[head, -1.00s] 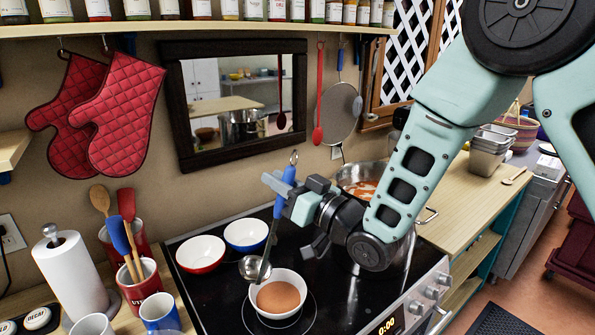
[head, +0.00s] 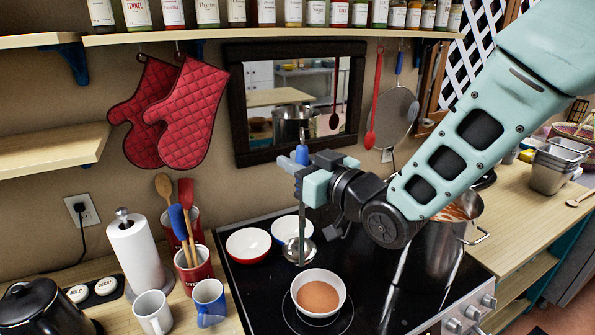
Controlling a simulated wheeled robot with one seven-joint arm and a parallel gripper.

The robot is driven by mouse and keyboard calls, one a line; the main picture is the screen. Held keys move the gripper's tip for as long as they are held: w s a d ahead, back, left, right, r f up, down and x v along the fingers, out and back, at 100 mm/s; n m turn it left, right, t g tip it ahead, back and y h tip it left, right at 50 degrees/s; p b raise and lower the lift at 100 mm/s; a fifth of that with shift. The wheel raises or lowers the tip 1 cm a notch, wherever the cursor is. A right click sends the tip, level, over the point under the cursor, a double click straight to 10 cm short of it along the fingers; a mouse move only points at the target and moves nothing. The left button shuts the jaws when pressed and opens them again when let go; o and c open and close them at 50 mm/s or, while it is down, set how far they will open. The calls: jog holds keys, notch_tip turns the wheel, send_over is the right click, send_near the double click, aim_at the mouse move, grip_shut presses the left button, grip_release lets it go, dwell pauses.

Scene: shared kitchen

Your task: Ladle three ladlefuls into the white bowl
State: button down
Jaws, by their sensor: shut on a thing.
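The white bowl (head: 341,287) stands on the black stovetop and holds orange-brown soup (head: 318,297). My gripper (head: 302,172) is shut on the blue handle of the ladle (head: 301,215). The ladle hangs upright, and its metal cup (head: 300,250) is just behind the white bowl, above the stovetop. I cannot see whether there is soup in the cup. The large metal pot (head: 424,266) stands to the right, partly hidden by my arm, with orange-red soup (head: 452,213) showing near its rim.
A red bowl (head: 247,244) and a blue bowl (head: 290,229) sit behind and left of the white bowl. Mugs (head: 152,313), a paper towel roll (head: 137,252) and a utensil crock (head: 194,270) crowd the left counter. Metal pans (head: 551,166) stand on the right counter.

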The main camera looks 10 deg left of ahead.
notch_tip(320, 180, up, 12)
jog(key=p, duration=0.5)
jog(key=shift+f, duration=0.1)
dwell(0.4)
